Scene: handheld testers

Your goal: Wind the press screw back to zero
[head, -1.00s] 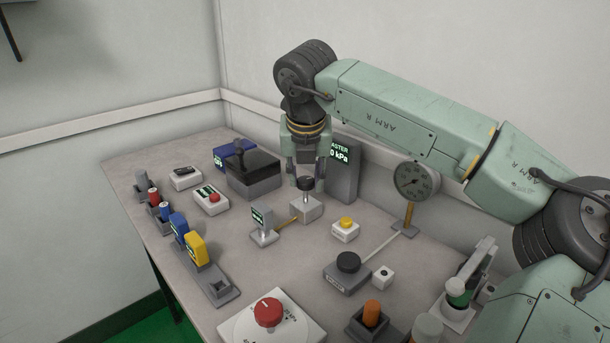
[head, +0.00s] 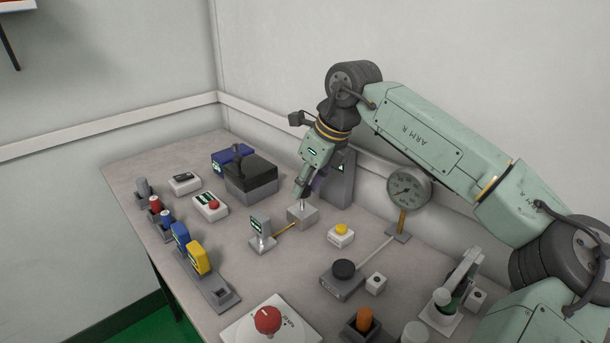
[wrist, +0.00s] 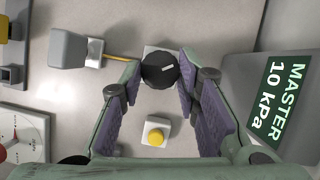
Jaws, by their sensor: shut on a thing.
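The press screw is a black round knob (wrist: 160,70) with a pale pointer mark, on a small grey block (head: 303,215). In the wrist view the knob sits between the tips of my gripper (wrist: 159,72), which is shut on it. In the head view my gripper (head: 304,188) reaches down to the block, tilted, and hides most of the knob. The grey MASTER display (wrist: 276,98) reads 10 kPa in the wrist view. It stands behind my gripper in the head view (head: 340,183), its screen mostly hidden.
A small grey display on a stand (head: 261,233) joins the block by a brass pipe. A yellow button box (head: 341,236) is close in front. A round gauge (head: 408,188) stands at right. A dark-topped box (head: 251,176) is behind left.

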